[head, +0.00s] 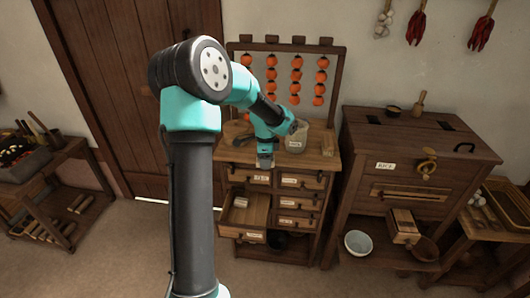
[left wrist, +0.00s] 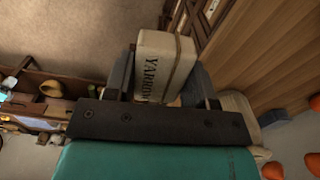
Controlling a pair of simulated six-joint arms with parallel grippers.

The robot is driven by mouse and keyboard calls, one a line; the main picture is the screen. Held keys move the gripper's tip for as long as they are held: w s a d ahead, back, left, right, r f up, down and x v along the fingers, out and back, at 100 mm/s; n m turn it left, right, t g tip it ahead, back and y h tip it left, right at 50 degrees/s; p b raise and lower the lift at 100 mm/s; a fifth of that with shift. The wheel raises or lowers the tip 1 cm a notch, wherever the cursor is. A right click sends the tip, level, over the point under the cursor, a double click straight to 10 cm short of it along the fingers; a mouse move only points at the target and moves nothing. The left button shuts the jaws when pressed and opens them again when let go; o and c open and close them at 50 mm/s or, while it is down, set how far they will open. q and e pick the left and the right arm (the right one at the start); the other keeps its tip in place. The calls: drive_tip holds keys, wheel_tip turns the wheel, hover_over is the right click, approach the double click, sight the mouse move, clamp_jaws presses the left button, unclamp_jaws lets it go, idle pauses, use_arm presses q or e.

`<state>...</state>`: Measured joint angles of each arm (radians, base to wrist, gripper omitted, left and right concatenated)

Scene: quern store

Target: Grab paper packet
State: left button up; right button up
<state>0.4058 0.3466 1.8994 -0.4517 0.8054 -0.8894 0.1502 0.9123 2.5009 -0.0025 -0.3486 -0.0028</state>
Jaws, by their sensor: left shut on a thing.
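My left gripper (head: 265,157) is above the front edge of the small drawer cabinet in the head view. In the left wrist view the left gripper (left wrist: 160,85) is shut on a cream paper packet (left wrist: 163,60). The packet has a dark printed label, partly readable as "YARRO", and a thin string around it. A finger presses on each side of it, and its lower end is hidden behind the gripper body. In the head view the packet is too small to make out clearly. My right gripper is not in view.
The drawer cabinet (head: 315,178) has an open drawer (head: 256,211) below my left gripper. A pale jar (head: 296,138) stands on its top close by. A rack of orange fruit (head: 297,75) rises behind. A wooden chest (head: 400,150) stands at the right.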

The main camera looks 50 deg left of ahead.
use_arm(q)
drive_tip(key=shift+s+d, duration=0.5)
drive_tip(key=shift+d, duration=0.05)
idle(0.4)
